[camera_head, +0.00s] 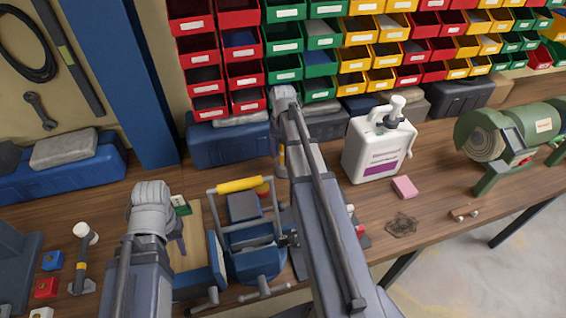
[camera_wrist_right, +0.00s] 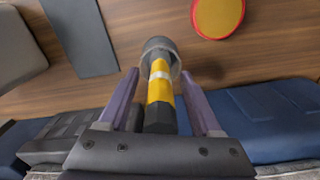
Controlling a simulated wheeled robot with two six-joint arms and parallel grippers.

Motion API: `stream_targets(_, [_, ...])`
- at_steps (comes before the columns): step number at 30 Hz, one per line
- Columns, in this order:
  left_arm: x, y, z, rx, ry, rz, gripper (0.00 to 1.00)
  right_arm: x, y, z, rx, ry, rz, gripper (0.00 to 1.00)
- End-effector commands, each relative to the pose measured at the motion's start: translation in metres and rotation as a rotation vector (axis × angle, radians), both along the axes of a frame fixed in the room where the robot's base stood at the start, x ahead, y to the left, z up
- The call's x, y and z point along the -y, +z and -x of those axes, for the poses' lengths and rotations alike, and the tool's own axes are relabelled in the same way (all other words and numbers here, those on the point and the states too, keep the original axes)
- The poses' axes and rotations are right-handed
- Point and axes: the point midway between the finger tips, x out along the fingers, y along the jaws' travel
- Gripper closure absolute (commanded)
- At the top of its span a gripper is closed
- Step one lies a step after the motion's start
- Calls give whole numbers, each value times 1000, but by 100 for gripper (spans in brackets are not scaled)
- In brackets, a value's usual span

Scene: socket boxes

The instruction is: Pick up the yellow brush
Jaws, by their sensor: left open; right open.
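A yellow and black handled object, which looks like the yellow brush (camera_wrist_right: 159,90), stands between the two fingers of my right gripper (camera_wrist_right: 160,98) in the right wrist view. Its far end is a round grey part. The fingers are spread on either side of it, with visible gaps. In the head view my right gripper (camera_head: 279,140) points down at the back of the bench, and a bit of yellow shows beside it; the rest is hidden by my arm. My left gripper (camera_head: 177,230) is over the left part of the bench, apart from the brush.
A white jug (camera_head: 378,150), a pink block (camera_head: 404,187) and a green grinder (camera_head: 510,140) are to the right. Colored bins (camera_head: 285,40) line the back. A blue case (camera_head: 228,147) lies behind.

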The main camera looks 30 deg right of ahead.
Motion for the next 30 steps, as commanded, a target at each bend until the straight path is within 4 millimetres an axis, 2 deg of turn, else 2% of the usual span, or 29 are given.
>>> stream_targets(1, [0, -6, 0, 0, 0, 0, 54, 0, -6, 0, 0, 0, 0, 35])
stream_targets(8, [0, -4, 0, 0, 0, 0, 54, 0, -4, 0, 0, 0, 0, 35])
stream_targets(25, [0, -4, 0, 0, 0, 0, 54, 0, -4, 0, 0, 0, 0, 98])
stream_targets(30, [0, -4, 0, 0, 0, 0, 54, 0, -4, 0, 0, 0, 0, 100])
